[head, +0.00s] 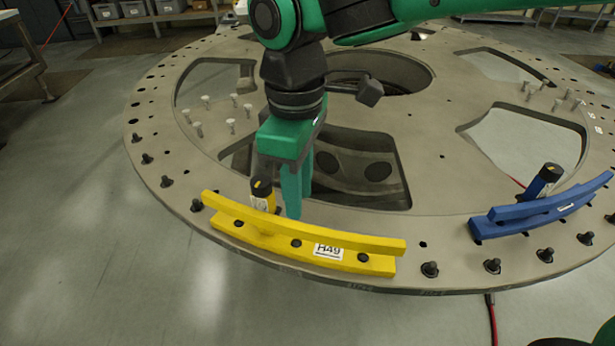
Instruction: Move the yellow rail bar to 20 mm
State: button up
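The yellow rail bar (310,240) is a curved two-tier piece marked H49 at the near left rim of the round grey turret plate (440,190). Its left end lies farther back than its right end. A yellow cylinder with a black cap (262,195) stands behind its left half. My gripper (293,212) points down just right of this cylinder, its green fingertips low behind the bar's upper tier. The tips are partly hidden by the bar, and the fingers overlap from this side, so their opening and any contact are unclear.
A blue rail bar (540,208) with a blue and black cylinder (543,181) sits at the right rim. Black bolts (430,269) line the plate's edge. Several pale pegs (231,125) stand behind left. The plate has large cut-outs. Open floor (100,250) lies at left.

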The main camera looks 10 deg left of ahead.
aim_at(300, 224)
jog(key=shift+f, duration=3.5)
grip_shut()
